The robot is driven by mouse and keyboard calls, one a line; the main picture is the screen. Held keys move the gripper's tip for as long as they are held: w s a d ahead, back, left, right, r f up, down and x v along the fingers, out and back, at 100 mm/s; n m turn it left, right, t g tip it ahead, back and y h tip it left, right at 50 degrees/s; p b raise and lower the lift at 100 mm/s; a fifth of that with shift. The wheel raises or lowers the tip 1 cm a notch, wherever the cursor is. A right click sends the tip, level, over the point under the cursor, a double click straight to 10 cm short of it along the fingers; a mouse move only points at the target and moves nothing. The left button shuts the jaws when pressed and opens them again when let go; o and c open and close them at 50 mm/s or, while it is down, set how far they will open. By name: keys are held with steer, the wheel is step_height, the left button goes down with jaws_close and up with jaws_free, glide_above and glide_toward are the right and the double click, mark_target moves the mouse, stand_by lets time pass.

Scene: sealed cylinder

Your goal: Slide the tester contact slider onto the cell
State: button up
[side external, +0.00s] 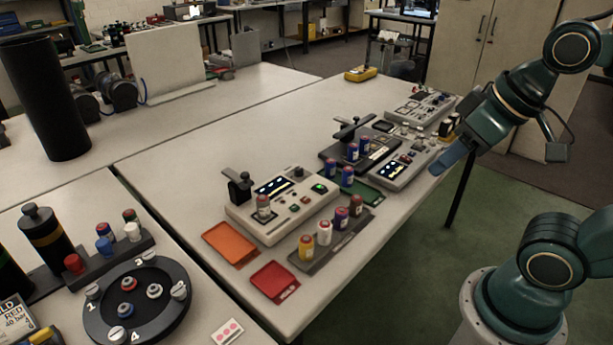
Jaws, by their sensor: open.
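The tester (318,205) is a pale box with a lit display and a green button on the near table. A grey cell with a reddish top (263,206) stands upright at its left front. The black contact slider (239,187), with a flat arm on top, sits at the tester's left end, behind and left of the cell. A small gap seems to show between them, but I cannot tell whether they touch. My gripper (447,158) is open, well right of the tester, above the table's right edge. Its blue fingers look empty.
Several coloured cells stand in a dark rack (327,250) in front of the tester. An orange tray (230,243) and a red tray (274,281) lie nearby. More cells, a black press-like device (350,135) and other instruments (403,165) stand behind.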

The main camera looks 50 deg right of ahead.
steer(key=w+a+r+n+g+y, duration=0.1)
steer(key=w+r+n, duration=0.1)
steer(key=w, duration=0.8)
steer(key=w+a+r+n+y, duration=0.1)
steer(key=w+a+r+n, duration=0.1)
steer(key=w, duration=0.7)
steer(key=w+f+n, duration=0.3)
steer(key=w, duration=0.7)
steer(key=n+g+y, duration=0.1)
steer(key=n, duration=0.1)
glide_toward(245, 173)
steer(key=v, duration=0.6)
steer(key=shift+w, duration=0.2)
steer(key=x, duration=1.3)
steer(key=shift+s+a+f, duration=0.15)
steer(key=shift+f, duration=0.3)
steer(key=shift+c, duration=0.2)
jaws_close()
